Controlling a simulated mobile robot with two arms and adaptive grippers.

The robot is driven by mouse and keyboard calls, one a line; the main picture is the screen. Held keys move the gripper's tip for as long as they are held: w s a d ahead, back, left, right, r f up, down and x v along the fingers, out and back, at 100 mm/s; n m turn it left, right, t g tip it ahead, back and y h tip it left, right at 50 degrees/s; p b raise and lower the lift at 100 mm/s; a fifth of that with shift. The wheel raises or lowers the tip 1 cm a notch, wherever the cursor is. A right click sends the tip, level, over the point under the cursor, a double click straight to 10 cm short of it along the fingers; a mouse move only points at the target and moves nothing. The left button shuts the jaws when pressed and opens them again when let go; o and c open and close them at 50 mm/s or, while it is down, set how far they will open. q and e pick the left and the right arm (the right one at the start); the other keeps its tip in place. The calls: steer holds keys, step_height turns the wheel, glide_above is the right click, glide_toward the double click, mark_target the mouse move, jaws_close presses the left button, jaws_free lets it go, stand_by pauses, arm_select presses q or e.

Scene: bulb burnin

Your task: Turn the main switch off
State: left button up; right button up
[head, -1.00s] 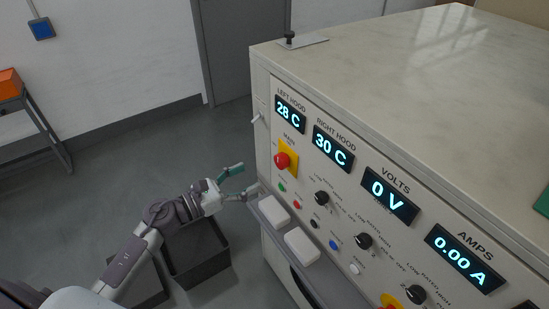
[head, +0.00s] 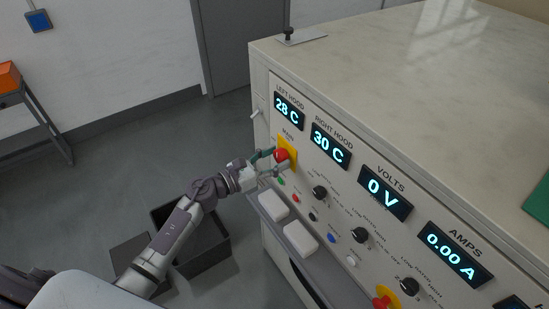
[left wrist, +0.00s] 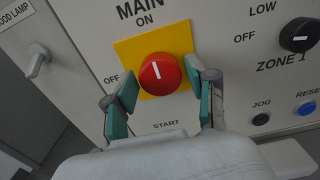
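The main switch is a round red knob (left wrist: 160,76) on a yellow plate (left wrist: 124,50), and it also shows in the head view (head: 282,155). Its white mark stands nearly upright, towards the ON label above; OFF is printed at the left and START below. My left gripper (left wrist: 162,86) is open, with one green-padded finger on each side of the knob. Small gaps seem to show between the fingers and the knob. In the head view my left gripper (head: 269,160) is at the switch and partly covers the plate. My right gripper is not in view.
A lever (left wrist: 37,60) is left of the switch, and a black zone knob (left wrist: 299,35) is to the right. White blocks (head: 273,205) rest on the ledge below. A dark bin (head: 205,255) stands on the floor under my arm.

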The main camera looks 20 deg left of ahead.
arm_select(q)
steer(key=c, duration=0.7)
steer(key=shift+n, duration=0.3)
steer(key=n, duration=0.2)
steer(key=shift+n+p, duration=0.4)
steer(key=n+p, duration=0.1)
steer(key=n, duration=0.4)
steer(key=n+p, duration=0.2)
steer(key=n, duration=0.3)
steer(key=shift+a+n, duration=0.1)
steer(key=shift+n, duration=0.3)
steer(key=shift+n+p, duration=0.6)
steer(key=shift+n, duration=1.3)
steer(key=shift+f, duration=0.1)
